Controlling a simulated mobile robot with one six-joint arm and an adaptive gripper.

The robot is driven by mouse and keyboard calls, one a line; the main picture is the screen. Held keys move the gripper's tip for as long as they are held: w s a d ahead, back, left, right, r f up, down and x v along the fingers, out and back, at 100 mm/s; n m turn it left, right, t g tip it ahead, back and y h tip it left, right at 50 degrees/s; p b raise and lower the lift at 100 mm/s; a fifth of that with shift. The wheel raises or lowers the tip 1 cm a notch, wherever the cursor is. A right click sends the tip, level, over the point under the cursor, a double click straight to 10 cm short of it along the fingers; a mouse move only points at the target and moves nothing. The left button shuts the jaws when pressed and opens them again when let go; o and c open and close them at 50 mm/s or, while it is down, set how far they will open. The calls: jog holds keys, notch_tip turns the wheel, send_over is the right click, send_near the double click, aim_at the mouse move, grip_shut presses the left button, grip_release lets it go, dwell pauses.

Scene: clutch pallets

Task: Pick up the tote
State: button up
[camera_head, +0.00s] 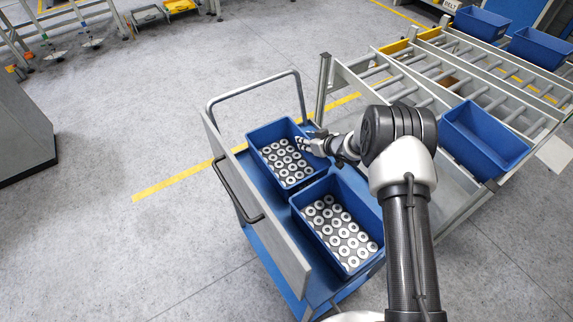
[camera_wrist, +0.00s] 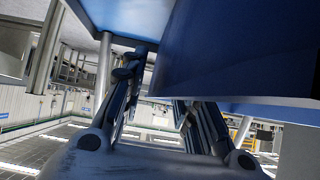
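Two blue totes filled with round metal parts stand on a blue-decked cart. The far tote (camera_head: 255,137) is at the upper end, and the near tote (camera_head: 301,221) is below it. My gripper (camera_head: 308,142) is at the right wall of the far tote, by its rim. In the wrist view, my gripper (camera_wrist: 160,85) has its two fingers apart. A blue tote wall (camera_wrist: 235,65) fills the upper right and hides part of the right finger. Contact between fingers and wall cannot be made out.
The cart has a grey rear rail (camera_head: 252,88) and a side panel with a dark handle (camera_head: 238,191). At right, a roller conveyor (camera_head: 480,82) carries an empty blue tote (camera_head: 484,138). More blue totes (camera_head: 481,22) stand beyond. The floor left of the cart is clear.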

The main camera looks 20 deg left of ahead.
jog(key=shift+c, duration=0.4)
grip_shut()
dwell(0.6)
jog(key=shift+r, duration=0.15)
